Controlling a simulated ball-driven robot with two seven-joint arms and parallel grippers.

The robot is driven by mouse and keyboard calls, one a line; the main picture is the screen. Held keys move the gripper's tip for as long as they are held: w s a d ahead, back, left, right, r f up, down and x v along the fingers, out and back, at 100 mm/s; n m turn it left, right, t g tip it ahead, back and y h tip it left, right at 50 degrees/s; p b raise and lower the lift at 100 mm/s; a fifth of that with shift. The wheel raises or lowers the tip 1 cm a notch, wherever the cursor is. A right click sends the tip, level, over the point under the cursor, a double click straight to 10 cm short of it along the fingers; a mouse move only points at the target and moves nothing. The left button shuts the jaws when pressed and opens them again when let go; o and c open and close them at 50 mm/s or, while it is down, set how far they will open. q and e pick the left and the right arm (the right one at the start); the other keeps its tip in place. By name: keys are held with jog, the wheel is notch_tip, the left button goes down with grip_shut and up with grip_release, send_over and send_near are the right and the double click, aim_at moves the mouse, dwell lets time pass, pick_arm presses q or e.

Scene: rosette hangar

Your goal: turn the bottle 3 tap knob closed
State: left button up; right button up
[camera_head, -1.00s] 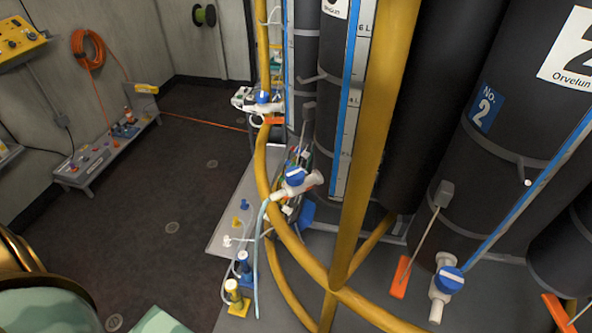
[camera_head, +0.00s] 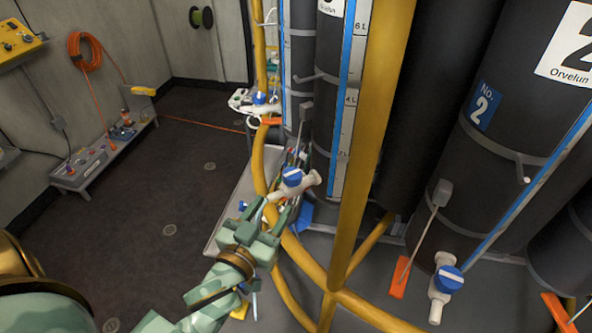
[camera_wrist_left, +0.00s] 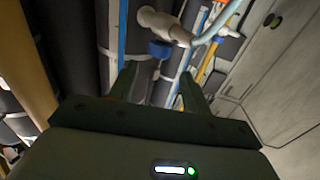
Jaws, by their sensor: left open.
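A white tap (camera_head: 308,180) with a blue knob (camera_head: 292,176) sits low on the dark bottle with the litre scale, left of the bottle marked No. 2. I take it as the bottle 3 tap; its number is not readable here. My left gripper (camera_head: 266,212) is open and empty, just below and left of the knob, apart from it. In the left wrist view the blue knob (camera_wrist_left: 160,49) shows beyond and between the two open fingers (camera_wrist_left: 157,80), under the white tap body (camera_wrist_left: 165,25). My right gripper is not in view.
A yellow rail (camera_head: 362,150) stands upright right of the tap, and its curved lower rail passes close to my left gripper. Another blue-knobbed tap (camera_head: 449,279) is on bottle No. 2, and a third (camera_head: 260,98) stands farther back. Dark floor (camera_head: 180,200) is clear at left.

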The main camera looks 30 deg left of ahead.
aim_at(296, 170)
pick_arm(q)
jog(key=w, duration=1.3)
jog(key=shift+w+a+b, duration=0.1)
jog(key=shift+a+b, duration=0.2)
jog(key=shift+a, duration=0.1)
jog(key=c, duration=0.7)
